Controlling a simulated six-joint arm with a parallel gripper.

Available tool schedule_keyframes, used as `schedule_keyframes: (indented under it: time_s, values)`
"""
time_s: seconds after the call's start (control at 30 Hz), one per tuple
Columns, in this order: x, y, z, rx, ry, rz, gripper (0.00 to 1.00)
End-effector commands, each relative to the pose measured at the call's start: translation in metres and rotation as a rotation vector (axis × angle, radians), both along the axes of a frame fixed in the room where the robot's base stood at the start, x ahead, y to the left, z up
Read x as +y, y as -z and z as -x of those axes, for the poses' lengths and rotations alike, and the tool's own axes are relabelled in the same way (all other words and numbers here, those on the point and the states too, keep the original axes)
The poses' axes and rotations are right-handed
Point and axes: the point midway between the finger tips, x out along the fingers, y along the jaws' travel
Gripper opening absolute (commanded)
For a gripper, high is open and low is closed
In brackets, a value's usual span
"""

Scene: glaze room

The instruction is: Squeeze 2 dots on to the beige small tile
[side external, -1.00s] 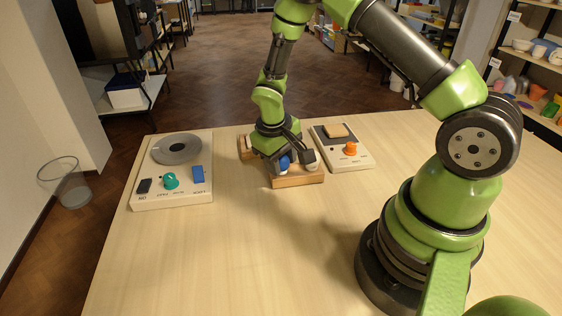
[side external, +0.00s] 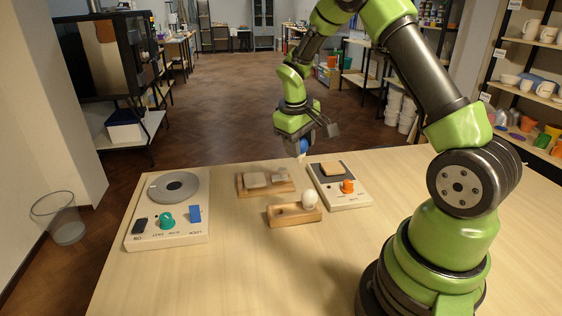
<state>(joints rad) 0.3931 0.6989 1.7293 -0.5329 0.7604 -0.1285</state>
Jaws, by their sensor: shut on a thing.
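My gripper (side external: 305,145) is shut on a blue squeeze bulb (side external: 303,147) with a pale tip pointing down. It hangs in the air above the table's back edge, near the right-hand device. A wooden holder (side external: 294,217) stands below it; a white bulb (side external: 310,200) sits in its right end, and its left end is empty. A small beige tile (side external: 332,169) lies on the dark plate of the right-hand device. No dots can be made out.
The right-hand device (side external: 345,200) has an orange knob (side external: 347,187). The left-hand device (side external: 190,236) has a grey disc (side external: 174,187), a teal knob (side external: 167,220) and a blue switch (side external: 195,213). The front of the table (side external: 250,280) is clear.

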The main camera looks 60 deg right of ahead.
Motion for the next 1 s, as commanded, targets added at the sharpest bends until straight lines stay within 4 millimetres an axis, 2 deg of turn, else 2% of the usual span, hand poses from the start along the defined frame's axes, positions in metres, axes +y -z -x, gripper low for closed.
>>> schedule_keyframes:
  time_s: [0.03,0.1,0.2,0.33,0.5,0.8,1.0]
  values:
    - [-0.026,0.002,0.004,-0.005,0.012,0.015,0.33]
    - [-0.055,0.003,0.011,-0.009,0.013,0.034,0.33]
    - [-0.089,0.005,0.023,-0.009,0.009,0.061,0.33]
    - [-0.117,0.006,0.035,-0.006,0.006,0.085,0.33]
    - [-0.129,0.011,0.042,-0.001,0.001,0.096,0.33]
    - [-0.129,0.039,0.041,-0.001,0.000,0.095,0.33]
    - [-0.129,0.046,0.041,-0.002,0.002,0.095,0.33]
